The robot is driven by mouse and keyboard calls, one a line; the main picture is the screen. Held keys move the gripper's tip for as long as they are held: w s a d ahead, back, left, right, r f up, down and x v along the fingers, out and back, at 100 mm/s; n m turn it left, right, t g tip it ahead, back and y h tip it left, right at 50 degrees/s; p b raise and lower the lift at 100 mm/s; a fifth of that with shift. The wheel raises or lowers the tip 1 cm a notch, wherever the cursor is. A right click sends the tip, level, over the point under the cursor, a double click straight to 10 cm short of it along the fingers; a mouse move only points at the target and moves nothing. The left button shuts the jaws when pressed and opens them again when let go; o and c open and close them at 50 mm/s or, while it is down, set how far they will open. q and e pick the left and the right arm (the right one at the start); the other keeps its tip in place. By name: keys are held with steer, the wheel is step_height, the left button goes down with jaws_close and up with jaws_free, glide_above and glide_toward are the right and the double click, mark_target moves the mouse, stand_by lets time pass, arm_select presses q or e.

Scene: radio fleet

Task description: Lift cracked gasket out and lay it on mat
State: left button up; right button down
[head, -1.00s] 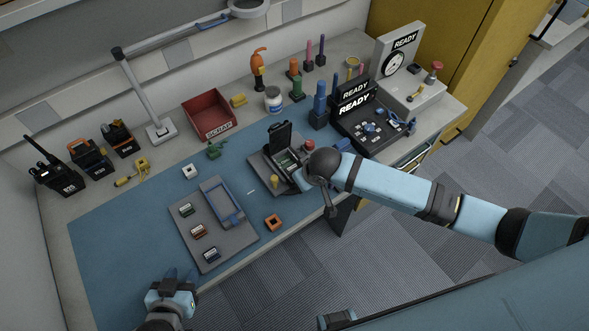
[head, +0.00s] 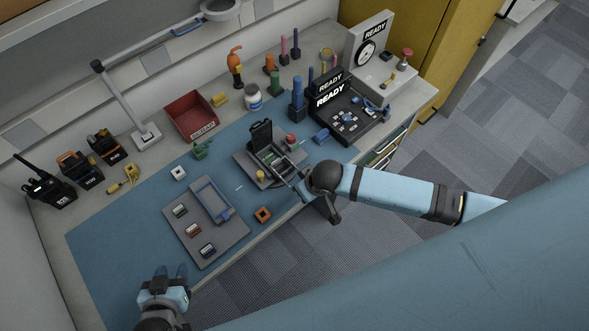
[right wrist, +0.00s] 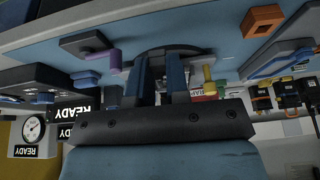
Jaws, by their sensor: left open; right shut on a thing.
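The open radio (head: 279,157) lies in a dark fixture with its black lid (head: 261,133) raised. My right gripper (head: 291,182) is at the fixture's front right edge, just beside the radio. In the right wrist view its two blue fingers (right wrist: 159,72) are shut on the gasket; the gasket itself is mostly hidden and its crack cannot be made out. The blue mat (head: 110,235) covers much of the bench. My left gripper (head: 170,273) is open and empty over the mat's front left part.
A grey tray (head: 228,234) with a blue frame and several small parts sits on the mat. An orange square ring (head: 262,215) lies right of it. A red scrap bin (head: 190,117) stands behind. The READY unit (head: 345,122) is at right. The mat's left part is clear.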

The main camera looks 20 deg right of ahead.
steer(key=s+d, duration=0.4)
steer(key=s, duration=0.6)
steer(key=shift+s, duration=0.1)
steer(key=shift+r, duration=1.9)
